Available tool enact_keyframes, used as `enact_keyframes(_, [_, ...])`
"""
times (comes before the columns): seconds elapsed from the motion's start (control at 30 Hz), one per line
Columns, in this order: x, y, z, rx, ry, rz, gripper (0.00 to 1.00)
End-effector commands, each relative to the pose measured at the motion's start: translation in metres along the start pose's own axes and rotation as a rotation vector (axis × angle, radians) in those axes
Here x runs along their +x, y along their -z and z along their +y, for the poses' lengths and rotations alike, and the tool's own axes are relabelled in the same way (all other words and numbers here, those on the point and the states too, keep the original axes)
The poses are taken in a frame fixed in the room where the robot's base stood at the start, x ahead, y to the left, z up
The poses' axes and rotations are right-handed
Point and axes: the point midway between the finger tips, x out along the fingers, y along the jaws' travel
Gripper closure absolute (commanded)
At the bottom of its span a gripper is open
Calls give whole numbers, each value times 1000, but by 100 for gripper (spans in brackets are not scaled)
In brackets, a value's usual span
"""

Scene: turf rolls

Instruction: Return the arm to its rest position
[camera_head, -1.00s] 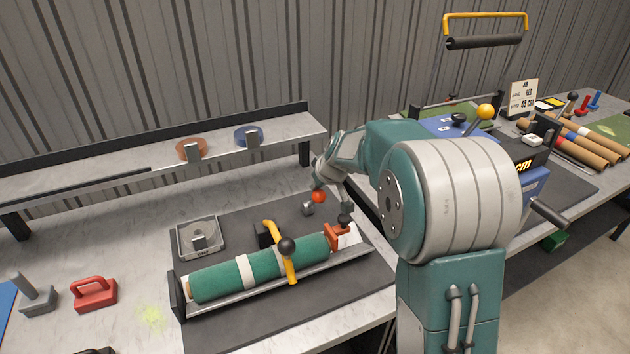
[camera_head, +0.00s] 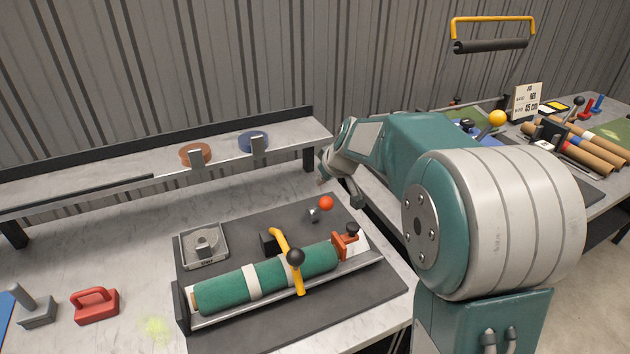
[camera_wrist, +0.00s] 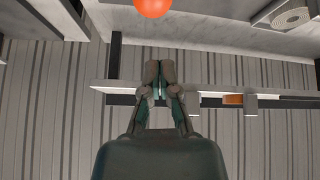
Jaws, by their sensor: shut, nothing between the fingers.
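My gripper (camera_wrist: 158,72) is shut and empty in the wrist view, its two fingertips together against the background of the shelf and the ribbed wall. In the head view my arm's wrist end is folded in above the right end of the shelf, and the fingertips there are too small to judge. A green turf roll (camera_head: 270,277) with a white band lies in a holder on the dark mat (camera_head: 250,335). A yellow handle with a black knob (camera_head: 295,256) crosses over it. My gripper is apart from the roll.
A red ball knob (camera_head: 326,202) stands behind the holder, close to my arm; it also shows in the wrist view (camera_wrist: 152,7). The shelf (camera_head: 100,181) carries a brown tape roll (camera_head: 195,153) and a blue one (camera_head: 253,141). A red-handled tool (camera_head: 96,304) lies at left. Brown rolls (camera_head: 585,148) lie at right.

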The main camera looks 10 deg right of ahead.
Motion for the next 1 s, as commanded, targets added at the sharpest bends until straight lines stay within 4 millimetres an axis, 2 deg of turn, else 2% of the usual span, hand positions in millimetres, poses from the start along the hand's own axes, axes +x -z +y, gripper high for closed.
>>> enact_keyframes(0.1, [-21,-7,-2,0,-2,3,100])
enact_keyframes(0.2, [-34,-13,-4,-1,-4,2,100])
enact_keyframes(0.43, [-51,-20,-7,0,-2,0,100])
enact_keyframes(0.57, [-73,-29,-22,21,-3,-10,100])
enact_keyframes(0.77, [-127,-67,-62,95,-16,-46,100])
enact_keyframes(1.0, [-176,-128,-103,198,-58,-90,100])
